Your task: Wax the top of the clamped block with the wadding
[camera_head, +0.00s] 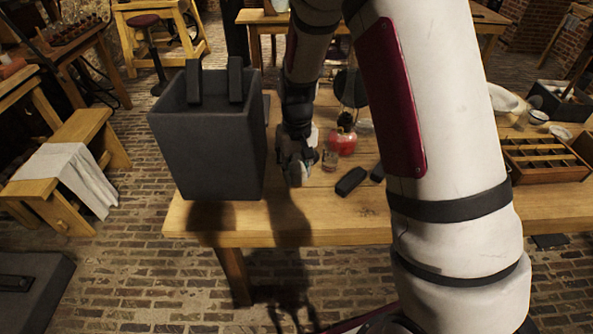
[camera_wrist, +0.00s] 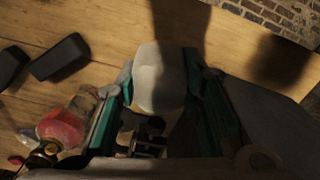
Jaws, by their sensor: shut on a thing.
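My gripper (camera_head: 296,174) is low over the table, just right of a large dark grey box. In the wrist view my gripper (camera_wrist: 158,100) has its green-edged fingers on either side of a pale, rounded lump, which looks like the wadding (camera_wrist: 158,68). The fingers are shut on it, and it shows clear of their tips. In the head view my gripper mostly hides it. I cannot make out a clamped block in either view; my arm covers part of the table.
The tall grey box (camera_head: 208,150) stands at the table's left end. A red lamp (camera_head: 342,142) and a small glass (camera_head: 330,160) stand close right of my gripper. Two black blocks (camera_head: 350,181) lie farther right. A compartmented wooden tray (camera_head: 545,157) is at the right. Bare wood lies in front.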

